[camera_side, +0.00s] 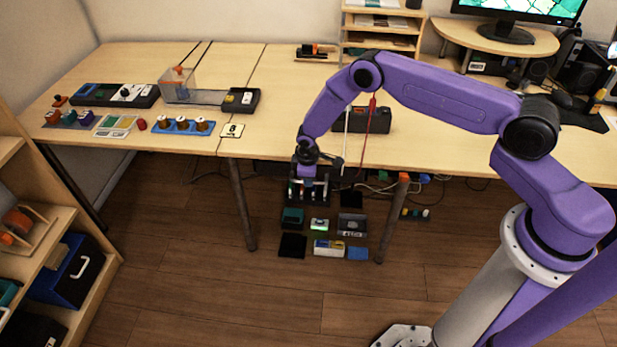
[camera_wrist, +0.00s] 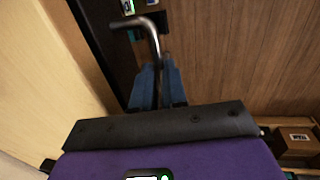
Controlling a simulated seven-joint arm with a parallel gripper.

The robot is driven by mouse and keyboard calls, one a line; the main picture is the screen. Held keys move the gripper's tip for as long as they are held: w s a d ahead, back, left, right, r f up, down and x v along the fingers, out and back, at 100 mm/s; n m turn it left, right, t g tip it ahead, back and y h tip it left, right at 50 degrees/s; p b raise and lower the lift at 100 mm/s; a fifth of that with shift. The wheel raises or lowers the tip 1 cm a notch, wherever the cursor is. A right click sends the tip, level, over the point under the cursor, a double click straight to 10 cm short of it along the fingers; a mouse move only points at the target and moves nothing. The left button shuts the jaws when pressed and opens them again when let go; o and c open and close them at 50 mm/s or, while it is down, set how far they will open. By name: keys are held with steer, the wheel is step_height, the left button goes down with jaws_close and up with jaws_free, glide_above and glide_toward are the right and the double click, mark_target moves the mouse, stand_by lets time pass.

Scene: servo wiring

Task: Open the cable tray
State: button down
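My gripper (camera_side: 308,184) is low at the front edge of the desk, pointing down. In the wrist view, its two blue fingers (camera_wrist: 158,88) stand close together with a bent grey metal handle (camera_wrist: 150,30) between them; they appear shut on it. The handle's upper end bends left toward a long dark panel (camera_wrist: 103,42) beside the pale desk surface, which looks like the front of the cable tray. In the side view, a dark frame (camera_side: 322,187) hangs under the desk edge behind my gripper. My gripper partly hides it, and the tray's inside is not clear.
Several small boxes and pads, including a dark pad (camera_side: 292,246) and a blue pad (camera_side: 357,254), lie on the wooden floor below. Desk legs (camera_side: 240,205) stand nearby. Loose cables (camera_side: 385,188) run under the desk. A black box (camera_side: 376,120) sits on the desktop.

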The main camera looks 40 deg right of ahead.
steer(key=shift+a, duration=0.1)
steer(key=s+a, duration=1.4)
steer(key=shift+s, duration=0.1)
steer(key=c, duration=1.2)
jaws_free()
steer(key=shift+o, duration=0.2)
step_height(320, 180, up, 17)
steer(key=s+a, duration=0.2)
steer(key=shift+s, duration=0.15)
steer(key=shift+a+r, duration=0.1)
